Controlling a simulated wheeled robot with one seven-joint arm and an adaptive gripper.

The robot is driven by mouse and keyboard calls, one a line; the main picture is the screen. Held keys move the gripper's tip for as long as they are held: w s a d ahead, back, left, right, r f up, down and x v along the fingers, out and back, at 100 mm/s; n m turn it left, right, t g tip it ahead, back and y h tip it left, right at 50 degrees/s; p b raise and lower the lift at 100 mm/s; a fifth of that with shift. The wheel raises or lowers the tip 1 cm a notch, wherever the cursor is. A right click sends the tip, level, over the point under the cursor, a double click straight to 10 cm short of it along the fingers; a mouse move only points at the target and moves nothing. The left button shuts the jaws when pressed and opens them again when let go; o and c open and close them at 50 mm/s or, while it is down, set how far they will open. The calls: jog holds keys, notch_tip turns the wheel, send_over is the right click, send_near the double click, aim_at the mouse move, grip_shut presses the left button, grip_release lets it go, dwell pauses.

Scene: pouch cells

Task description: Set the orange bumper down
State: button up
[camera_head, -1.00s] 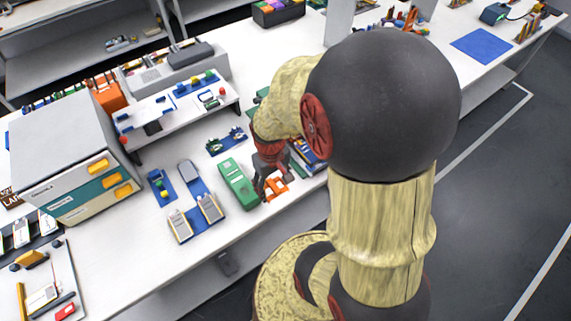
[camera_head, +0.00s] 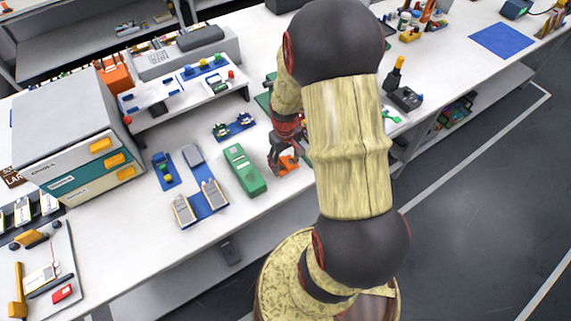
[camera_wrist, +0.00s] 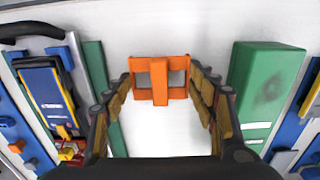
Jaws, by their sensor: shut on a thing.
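The orange bumper (camera_wrist: 160,79) is a small rectangular frame with a middle bar. In the wrist view it spans between the fingertips of my gripper (camera_wrist: 160,82), which is shut on its two ends. In the head view the bumper (camera_head: 288,165) shows low at my gripper (camera_head: 281,163), right of a long green block (camera_head: 244,169). I cannot tell whether the bumper touches the table or hangs just above it.
In the wrist view the green block (camera_wrist: 265,92) stands right of my gripper, and a green strip (camera_wrist: 102,95) and a blue box (camera_wrist: 48,92) lie left. The white table (camera_head: 262,205) is bare in front. Blue trays (camera_head: 206,203) and a drawer cabinet (camera_head: 75,130) stand further left.

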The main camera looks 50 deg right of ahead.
jog(key=shift+f, duration=0.3)
jog(key=shift+f, duration=0.15)
jog(key=o, duration=1)
